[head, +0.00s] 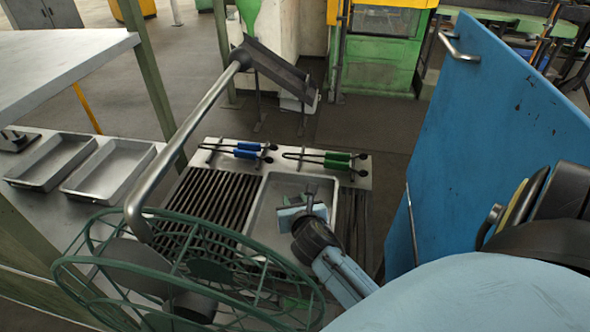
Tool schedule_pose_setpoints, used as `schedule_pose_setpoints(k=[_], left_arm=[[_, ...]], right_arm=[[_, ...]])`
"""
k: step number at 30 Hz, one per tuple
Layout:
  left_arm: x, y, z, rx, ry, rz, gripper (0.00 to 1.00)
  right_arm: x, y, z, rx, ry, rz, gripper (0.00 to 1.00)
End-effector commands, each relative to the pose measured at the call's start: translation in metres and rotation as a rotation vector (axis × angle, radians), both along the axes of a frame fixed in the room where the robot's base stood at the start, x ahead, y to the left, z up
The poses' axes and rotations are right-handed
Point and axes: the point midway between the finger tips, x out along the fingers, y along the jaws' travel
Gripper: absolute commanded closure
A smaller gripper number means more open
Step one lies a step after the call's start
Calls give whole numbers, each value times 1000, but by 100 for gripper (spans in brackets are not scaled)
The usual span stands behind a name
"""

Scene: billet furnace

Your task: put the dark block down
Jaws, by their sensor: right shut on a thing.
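My right gripper (303,210) reaches in from the lower right and is over the shallow metal tray (262,213) on the worktable. Its light blue fingers are shut on a small dark block (310,194), which is partly hidden by the fingers and wrist. I cannot tell whether the block touches the tray floor or hangs just above it. My left gripper is not in view.
Dark slats (205,205) lie left of the tray. Blue-handled tongs (246,150) and green-handled tongs (337,160) lie behind it. A green wire cage (75,262) and a bent metal bar (185,130) stand at front left. A blue panel (470,125) rises at right.

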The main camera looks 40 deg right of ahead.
Motion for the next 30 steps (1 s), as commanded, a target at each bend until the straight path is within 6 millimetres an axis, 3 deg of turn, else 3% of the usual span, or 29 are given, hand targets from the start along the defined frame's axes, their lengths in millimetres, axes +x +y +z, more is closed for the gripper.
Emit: schedule_pose_setpoints(k=[2,12,13,18,27,30], left_arm=[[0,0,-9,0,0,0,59],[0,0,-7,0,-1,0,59],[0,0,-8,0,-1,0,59],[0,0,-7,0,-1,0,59],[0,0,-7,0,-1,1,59],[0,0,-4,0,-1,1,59]], right_arm=[[0,0,-6,1,-4,0,100],[1,0,-6,-1,-3,0,100],[0,0,-7,0,0,0,70],[0,0,-7,0,0,0,49],[0,0,-4,0,-1,0,49],[-9,5,-1,-1,2,1,49]])
